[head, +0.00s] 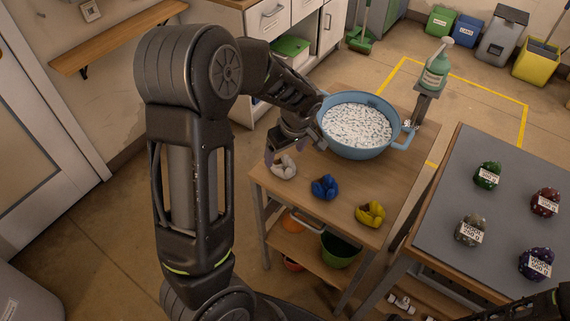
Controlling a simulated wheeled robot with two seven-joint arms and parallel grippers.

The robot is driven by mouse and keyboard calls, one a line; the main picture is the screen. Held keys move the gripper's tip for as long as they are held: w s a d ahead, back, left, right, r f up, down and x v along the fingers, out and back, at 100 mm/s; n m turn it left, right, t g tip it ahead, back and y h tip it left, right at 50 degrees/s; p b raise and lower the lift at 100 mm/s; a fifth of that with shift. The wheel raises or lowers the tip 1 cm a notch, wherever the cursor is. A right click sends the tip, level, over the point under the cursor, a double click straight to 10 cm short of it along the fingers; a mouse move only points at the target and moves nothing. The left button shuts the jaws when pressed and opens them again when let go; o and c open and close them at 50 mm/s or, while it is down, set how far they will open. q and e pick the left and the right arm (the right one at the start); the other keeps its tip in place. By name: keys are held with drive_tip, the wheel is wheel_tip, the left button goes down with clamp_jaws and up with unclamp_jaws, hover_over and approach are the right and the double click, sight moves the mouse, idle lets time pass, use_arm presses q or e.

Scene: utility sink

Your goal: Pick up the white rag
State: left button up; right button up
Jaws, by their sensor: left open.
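The white rag (284,168) lies crumpled near the left corner of the wooden table (335,199). My left gripper (285,153) is just above and behind it, pointing down, with its jaws open. Whether the fingertips touch the rag is too small to tell. A blue rag (325,187) and a yellow rag (370,213) lie in a row to the right of the white one. My right gripper is not in view; only a dark part of my arm shows at the bottom right.
A blue basin (358,150) with white contents stands behind the rags. A green pump bottle (435,69) stands on a post by the basin. A grey-topped table (490,220) at the right holds several labelled dark bundles. Bowls sit on the lower shelf.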

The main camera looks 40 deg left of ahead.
sight(283, 163)
use_arm(q)
drive_tip(key=shift+d+p+x, duration=0.1)
drive_tip(key=shift+p+x, duration=0.3)
drive_tip(key=shift+x, duration=0.9)
drive_tip(key=shift+d+p+x, duration=0.15)
drive_tip(key=shift+p+x, duration=0.2)
drive_tip(key=shift+x, duration=1)
drive_tip(key=shift+s, duration=0.1)
drive_tip(key=c, duration=1.4)
drive_tip(key=shift+r, duration=0.1)
drive_tip(key=shift+c, duration=0.2)
wheel_tip(283, 163, up, 10)
drive_tip(key=b, duration=0.1)
